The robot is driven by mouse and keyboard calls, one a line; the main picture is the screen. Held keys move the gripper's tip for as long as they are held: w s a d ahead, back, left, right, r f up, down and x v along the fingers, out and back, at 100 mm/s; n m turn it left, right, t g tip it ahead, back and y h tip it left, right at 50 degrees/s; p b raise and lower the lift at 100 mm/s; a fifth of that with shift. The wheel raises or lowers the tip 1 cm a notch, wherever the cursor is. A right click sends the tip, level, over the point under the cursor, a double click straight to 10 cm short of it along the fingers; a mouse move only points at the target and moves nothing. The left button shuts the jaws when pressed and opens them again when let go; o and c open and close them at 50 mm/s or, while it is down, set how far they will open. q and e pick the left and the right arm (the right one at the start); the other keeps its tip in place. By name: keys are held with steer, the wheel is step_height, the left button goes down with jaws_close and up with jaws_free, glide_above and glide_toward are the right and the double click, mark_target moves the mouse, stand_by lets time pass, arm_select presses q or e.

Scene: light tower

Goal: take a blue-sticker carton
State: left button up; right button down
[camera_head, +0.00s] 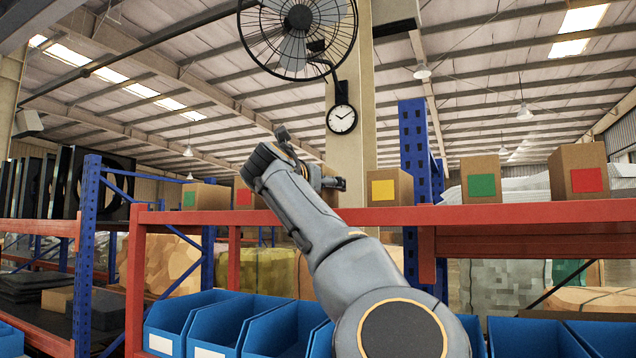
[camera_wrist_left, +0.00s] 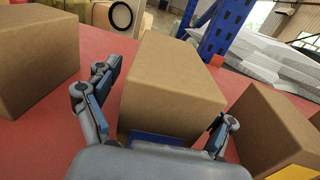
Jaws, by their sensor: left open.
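In the left wrist view, a brown carton (camera_wrist_left: 170,90) with a blue sticker (camera_wrist_left: 158,139) low on its near face stands on a red shelf (camera_wrist_left: 62,140). My left gripper (camera_wrist_left: 165,98) is open, with one finger along each side of this carton. The right finger is close to the carton's near right corner; I cannot tell whether either finger touches it. In the head view my left arm reaches up to the shelf, and its gripper (camera_head: 335,184) largely hides the blue-sticker carton.
A plain-sided carton (camera_wrist_left: 35,55) stands to the left and a yellow-sticker carton (camera_wrist_left: 275,130) close on the right. Red-sticker (camera_head: 577,172) and green-sticker (camera_head: 481,179) cartons stand farther right in the head view. Blue bins (camera_head: 270,330) sit below, and a blue post (camera_head: 414,150) rises behind.

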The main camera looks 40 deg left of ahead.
arm_select(q)
steer(key=shift+s+d+r, duration=0.1)
steer(key=shift+s+d, duration=0.05)
steer(key=shift+s, duration=0.05)
steer(key=c, duration=1.3)
steer(key=shift+c, duration=0.2)
